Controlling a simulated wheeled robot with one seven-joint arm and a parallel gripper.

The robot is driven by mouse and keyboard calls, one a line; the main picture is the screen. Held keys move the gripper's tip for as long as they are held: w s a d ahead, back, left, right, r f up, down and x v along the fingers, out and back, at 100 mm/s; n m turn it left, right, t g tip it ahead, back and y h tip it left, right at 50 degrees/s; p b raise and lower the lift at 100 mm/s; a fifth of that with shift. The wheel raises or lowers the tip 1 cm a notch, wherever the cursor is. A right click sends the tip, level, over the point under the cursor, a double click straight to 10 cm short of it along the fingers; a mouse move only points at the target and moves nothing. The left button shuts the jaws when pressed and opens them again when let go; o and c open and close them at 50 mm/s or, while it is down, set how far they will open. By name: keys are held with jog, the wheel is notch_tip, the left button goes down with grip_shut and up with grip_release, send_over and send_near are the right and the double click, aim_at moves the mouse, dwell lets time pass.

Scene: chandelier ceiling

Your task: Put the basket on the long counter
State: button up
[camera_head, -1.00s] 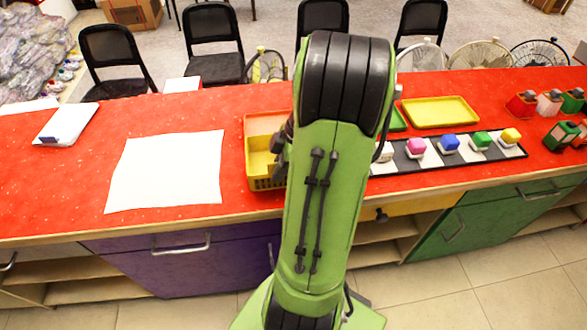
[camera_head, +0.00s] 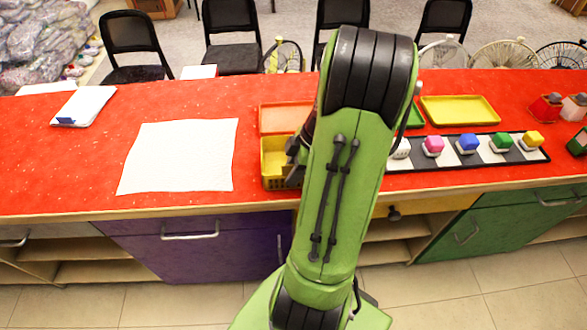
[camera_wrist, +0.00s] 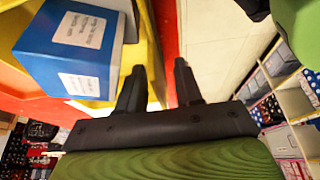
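A yellow basket (camera_head: 276,165) with slotted sides stands on the red-topped long counter (camera_head: 80,165), near its front edge and just left of my arm. My arm hides part of its right side. Yellow and red surfaces show behind and between the fingers. I cannot tell whether the fingers touch the yellow part. A blue box (camera_wrist: 72,42) with white labels is left of the fingers, beside yellow surfaces.
An orange tray (camera_head: 283,118) lies behind the basket. A white sheet (camera_head: 180,155) lies to its left. Right of my arm are a yellow tray (camera_head: 459,109) and a checkered board (camera_head: 465,155) with several coloured blocks. Black chairs (camera_head: 231,38) stand behind the counter.

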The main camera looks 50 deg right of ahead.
jog(key=p+v, duration=0.4)
jog(key=v, duration=0.8)
jog(key=w+a+r+m+h, duration=0.1)
jog(key=w+a+r+m, duration=0.15)
jog(key=a, duration=0.65)
jog(key=w+a+r+m+h, duration=0.1)
jog(key=w+a+r, duration=0.25)
jog(key=a, duration=0.45)
jog(key=s+a+r+m+t+h, duration=0.1)
jog(key=s+a+r+m+t, duration=0.1)
jog(key=s+a+m, duration=0.2)
jog(key=s+a, duration=0.3)
jog(key=a, duration=0.2)
jog(key=shift+a+r+m, duration=0.15)
jog(key=shift+a+m, duration=0.2)
jog(key=shift+a, duration=0.05)
notch_tip(320, 180, up, 3)
jog(key=p, duration=0.3)
jog(key=shift+r, duration=0.1)
